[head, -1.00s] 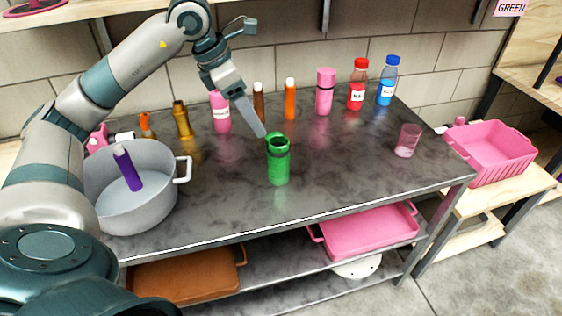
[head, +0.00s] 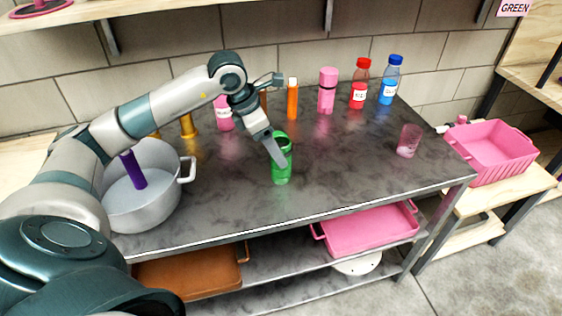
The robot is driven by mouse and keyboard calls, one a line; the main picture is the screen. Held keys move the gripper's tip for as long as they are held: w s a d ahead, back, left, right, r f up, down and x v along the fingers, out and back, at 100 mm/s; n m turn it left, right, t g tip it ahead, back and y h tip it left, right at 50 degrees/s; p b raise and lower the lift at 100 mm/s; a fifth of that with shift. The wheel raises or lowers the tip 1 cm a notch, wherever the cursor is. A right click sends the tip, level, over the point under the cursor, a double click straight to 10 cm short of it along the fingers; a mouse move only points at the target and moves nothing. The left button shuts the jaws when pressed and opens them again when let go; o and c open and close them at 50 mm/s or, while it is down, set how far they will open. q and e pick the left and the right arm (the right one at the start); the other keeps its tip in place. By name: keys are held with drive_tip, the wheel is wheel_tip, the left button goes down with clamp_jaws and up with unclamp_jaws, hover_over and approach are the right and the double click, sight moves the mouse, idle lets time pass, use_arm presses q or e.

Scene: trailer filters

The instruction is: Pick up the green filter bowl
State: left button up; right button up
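The green filter bowl (head: 283,173), an upright, open-topped green cylinder, stands on the grey table in the head view. My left gripper (head: 277,152) points down at its upper left side, with a grey finger overlapping the rim and upper wall. Only one finger shows clearly, so I cannot tell whether the gripper is open, or whether it touches the bowl. My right gripper is not in view.
On the grey table (head: 345,180), a grey pot (head: 146,212) holding a purple object stands left. Orange (head: 292,100), pink (head: 327,92), red (head: 359,85) and blue (head: 389,82) bottles stand behind. A pink cup (head: 408,142) stands right. The table front right is clear.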

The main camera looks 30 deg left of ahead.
sight(279, 176)
use_arm(q)
drive_tip(key=shift+d+f, duration=0.1)
drive_tip(key=shift+f, duration=0.2)
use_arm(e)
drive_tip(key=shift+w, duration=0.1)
use_arm(q)
drive_tip(key=shift+w, duration=0.1)
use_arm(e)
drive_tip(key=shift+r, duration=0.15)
use_arm(q)
drive_tip(key=p+x, duration=0.1)
drive_tip(key=x, duration=0.3)
drive_tip(key=shift+w+f+p, duration=0.1)
drive_tip(key=shift+w+p, duration=0.2)
drive_tip(key=shift+p, duration=0.1)
drive_tip(key=shift+w+f, duration=0.1)
drive_tip(key=shift+f, duration=0.3)
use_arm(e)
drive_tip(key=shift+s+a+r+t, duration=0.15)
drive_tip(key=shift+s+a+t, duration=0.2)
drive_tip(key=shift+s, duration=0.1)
use_arm(q)
drive_tip(key=c, duration=1.2)
